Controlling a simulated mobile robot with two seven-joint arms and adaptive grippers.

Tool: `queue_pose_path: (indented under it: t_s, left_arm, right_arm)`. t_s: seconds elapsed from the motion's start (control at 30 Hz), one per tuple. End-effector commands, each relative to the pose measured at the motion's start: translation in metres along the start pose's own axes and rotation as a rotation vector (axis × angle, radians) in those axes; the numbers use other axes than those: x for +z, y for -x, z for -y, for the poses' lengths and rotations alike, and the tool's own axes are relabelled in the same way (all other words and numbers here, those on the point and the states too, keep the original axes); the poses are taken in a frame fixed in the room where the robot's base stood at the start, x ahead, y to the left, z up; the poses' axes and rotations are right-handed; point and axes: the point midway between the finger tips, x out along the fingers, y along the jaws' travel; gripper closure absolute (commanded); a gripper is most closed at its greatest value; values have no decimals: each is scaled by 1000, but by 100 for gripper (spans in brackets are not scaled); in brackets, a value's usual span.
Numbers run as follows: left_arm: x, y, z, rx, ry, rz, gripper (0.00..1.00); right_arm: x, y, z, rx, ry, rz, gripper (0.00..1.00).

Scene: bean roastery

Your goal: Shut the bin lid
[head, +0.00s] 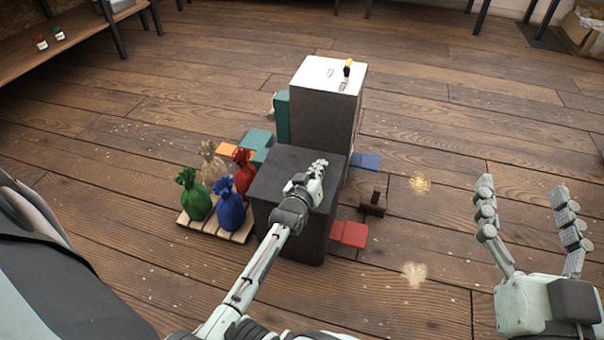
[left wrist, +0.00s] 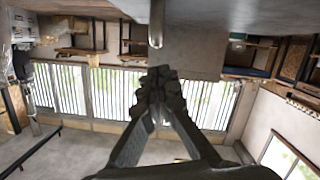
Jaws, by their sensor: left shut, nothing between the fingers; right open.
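The bin appears to be the dark grey box (head: 290,235) in the middle of the head view. Its flat dark top (head: 285,160), apparently the lid, looks level. I cannot tell whether a gap remains under it. My left gripper (head: 319,168) is shut and empty, over the right part of this top; contact is unclear. In the left wrist view its closed fingertips (left wrist: 160,78) are near a grey surface at the upper edge, with a short metal rod (left wrist: 156,25). My right gripper (head: 528,195) is open and empty above the floor at the right.
A taller grey box with a white top (head: 318,72) stands behind, with a yellow-handled tool (head: 347,70) on it. Several tied sacks (head: 230,212) sit on a small pallet (head: 240,236) at left. A red block (head: 348,234) and brown block (head: 373,204) lie right.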

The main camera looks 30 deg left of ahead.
Motion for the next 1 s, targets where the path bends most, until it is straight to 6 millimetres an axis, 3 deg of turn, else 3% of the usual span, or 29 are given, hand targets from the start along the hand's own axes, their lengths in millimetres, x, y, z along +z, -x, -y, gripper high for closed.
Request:
queue_pose_path:
  t_s: [0.27, 0.5, 0.8, 1.0]
  left_arm:
    - [-18, 0, -4, 1, -1, -2, 100]
    - [-16, 48, -4, 0, -1, 0, 100]
    - [-15, 92, -5, 0, 0, -2, 100]
    - [-16, 100, -5, 0, 0, -3, 100]
  right_arm:
    - [62, 13, -30, 57, 49, 322, 29]
    - [107, 42, -57, 112, 77, 577, 29]
    - [138, 76, -79, 162, 91, 787, 29]
    - [144, 83, -83, 172, 93, 826, 29]
